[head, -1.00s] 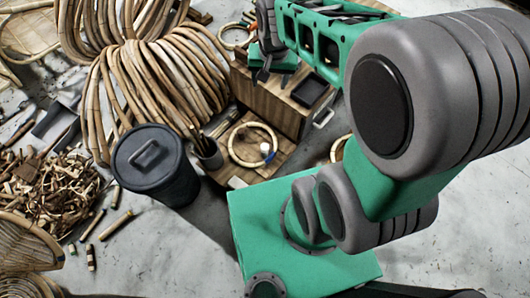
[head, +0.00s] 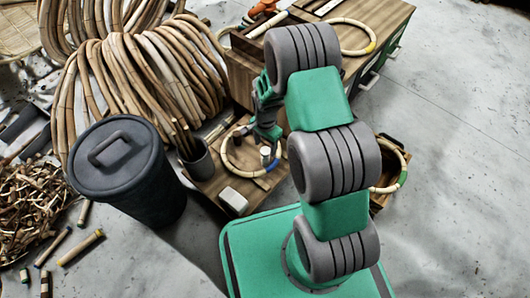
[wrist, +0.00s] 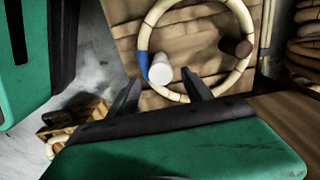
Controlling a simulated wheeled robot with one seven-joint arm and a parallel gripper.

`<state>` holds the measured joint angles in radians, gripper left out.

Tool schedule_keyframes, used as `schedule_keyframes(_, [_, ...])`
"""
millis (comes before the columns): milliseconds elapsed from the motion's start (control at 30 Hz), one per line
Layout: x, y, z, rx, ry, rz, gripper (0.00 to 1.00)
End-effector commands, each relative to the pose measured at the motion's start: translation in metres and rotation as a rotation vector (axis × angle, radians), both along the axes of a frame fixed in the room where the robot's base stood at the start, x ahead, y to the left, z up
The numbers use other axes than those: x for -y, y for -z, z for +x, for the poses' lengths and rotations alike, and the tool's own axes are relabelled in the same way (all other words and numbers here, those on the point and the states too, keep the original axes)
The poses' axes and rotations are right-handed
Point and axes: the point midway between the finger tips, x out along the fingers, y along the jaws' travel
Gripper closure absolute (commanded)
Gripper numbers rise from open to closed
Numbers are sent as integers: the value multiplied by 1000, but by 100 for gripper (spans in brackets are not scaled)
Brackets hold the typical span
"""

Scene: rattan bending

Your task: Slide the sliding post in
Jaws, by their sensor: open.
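A bending board (head: 205,188) lies low beside the wooden cabinet, with a pale rattan ring (head: 226,161) on it. A short white post (head: 265,152) stands at the ring's inner edge, by its blue band; it also shows in the wrist view (wrist: 160,73). A brown post (wrist: 236,47) stands inside the ring on the opposite side. Neither post is marked as the sliding one. My gripper (wrist: 163,91) is open, its two fingers pointing toward the white post, which appears between and beyond the tips. Contact cannot be seen. My arm hides part of the board in the head view.
The wooden cabinet (head: 385,25) rises behind. Another ring (head: 400,165) rests in a crate at right. The right floor is clear.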

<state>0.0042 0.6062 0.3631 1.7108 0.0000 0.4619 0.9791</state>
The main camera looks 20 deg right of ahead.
Motion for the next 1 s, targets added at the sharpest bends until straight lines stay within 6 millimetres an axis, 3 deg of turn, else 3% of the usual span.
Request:
schedule_keyframes(33, [0,14,0,-1,-1,-1,42])
schedule_keyframes(133, [0,25,1,0,-1,0,42])
schedule_keyframes(467, [0,28,0,1,-2,0,43])
schedule_keyframes(1000, [0,28,0,0,-1,0,87])
